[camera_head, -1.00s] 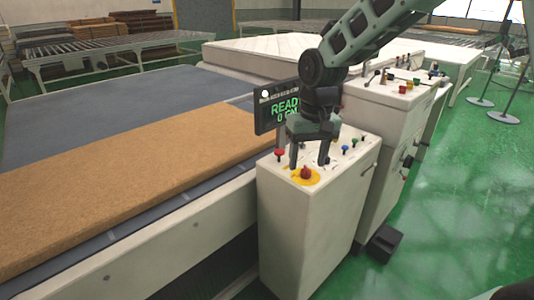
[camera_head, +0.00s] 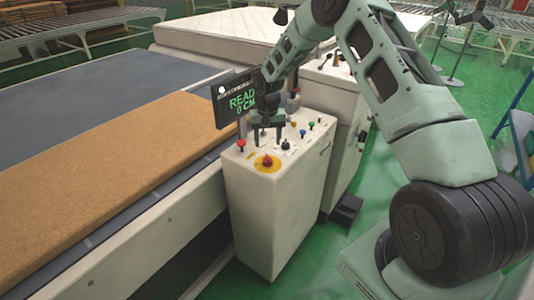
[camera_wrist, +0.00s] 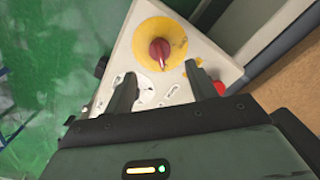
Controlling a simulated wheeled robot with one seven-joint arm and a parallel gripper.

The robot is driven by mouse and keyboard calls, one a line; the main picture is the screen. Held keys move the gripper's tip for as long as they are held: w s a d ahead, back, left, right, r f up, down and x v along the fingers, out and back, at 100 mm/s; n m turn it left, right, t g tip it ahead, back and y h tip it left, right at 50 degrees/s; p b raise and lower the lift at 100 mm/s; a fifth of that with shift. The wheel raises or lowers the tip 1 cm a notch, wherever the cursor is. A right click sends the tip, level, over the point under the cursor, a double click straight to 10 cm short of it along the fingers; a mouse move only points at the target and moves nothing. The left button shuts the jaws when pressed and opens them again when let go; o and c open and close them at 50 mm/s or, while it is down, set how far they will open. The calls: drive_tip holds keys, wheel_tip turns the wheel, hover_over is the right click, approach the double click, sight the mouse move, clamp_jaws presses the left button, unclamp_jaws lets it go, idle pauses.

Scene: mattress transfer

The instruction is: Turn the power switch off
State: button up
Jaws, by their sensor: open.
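A red rotary knob on a round yellow plate (camera_head: 267,162) sits at the near end of the white control box's top. The red knob also shows in the wrist view (camera_wrist: 159,50). My gripper (camera_head: 267,143) is over the panel, just behind the knob in the head view. In the wrist view my gripper (camera_wrist: 160,72) is open, its fingers pointing toward the knob, with nothing between them. A pale round dial (camera_wrist: 146,88) lies partly behind one finger. I cannot read which control is labelled power.
A red push button (camera_head: 241,143) and a black knob (camera_head: 287,145) are close by on the panel. A READY display (camera_head: 240,100) stands behind it. The conveyor bears a brown mat (camera_head: 100,155).

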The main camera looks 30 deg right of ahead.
sight(268, 157)
wheel_tip(268, 157, down, 8)
drive_tip(key=shift+f+p, duration=0.1)
drive_tip(key=shift+p, duration=1.15)
drive_tip(key=c, duration=1)
